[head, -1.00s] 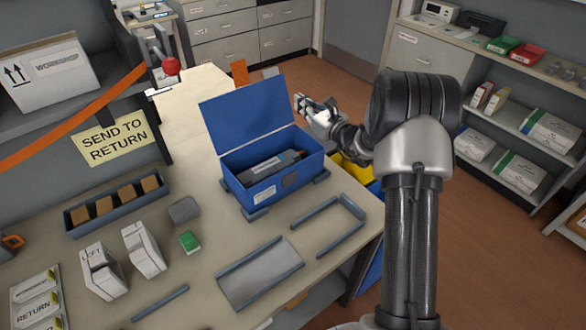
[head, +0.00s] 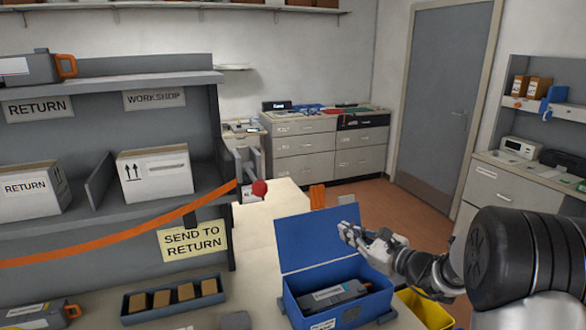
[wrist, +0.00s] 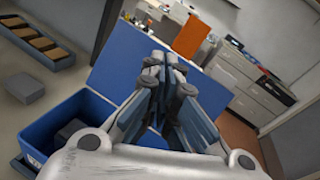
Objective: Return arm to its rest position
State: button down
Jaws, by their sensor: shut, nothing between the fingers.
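My gripper (head: 351,232) is shut and empty. In the head view it is above the right side of the open blue box (head: 312,307), in front of the raised blue lid (head: 318,239) from this viewpoint. In the wrist view the closed fingers (wrist: 164,66) point toward the lid (wrist: 122,62), and the box (wrist: 62,118) is at lower left. A dark grey toner cartridge (head: 333,295) lies inside the box. My arm reaches in from the right edge of the head view.
A shelf rack (head: 110,215) at left holds white boxes, with an orange strap across it. A tray of brown blocks (head: 173,298) lies on the bench. A yellow bin (head: 424,308) is right of the blue box. Drawers (head: 325,150) and a door stand behind.

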jog(key=s+a+r+n+g+y, duration=0.2)
jog(key=s+a+r+n+g, duration=0.25)
jog(key=s+a+n, duration=0.4)
jog(key=s+a+n+g+h, duration=0.1)
jog(key=s+a+n+g, duration=0.15)
jog(key=s, duration=0.55)
jog(key=s+a+n+g+h, duration=0.2)
jog(key=s+a+n, duration=0.15)
jog(key=s, duration=0.45)
jog(key=s+d+f+n+h, duration=0.1)
jog(key=s+d+n+h, duration=0.3)
jog(key=s, duration=0.5)
jog(key=s+d+f+n+h, duration=0.2)
jog(key=s+d+n+h, duration=0.2)
jog(key=s+d+n, duration=0.3)
jog(key=shift+s+d+f+h, duration=0.15)
jog(key=shift+s+d+h, duration=0.25)
jog(key=shift+s+d, duration=0.45)
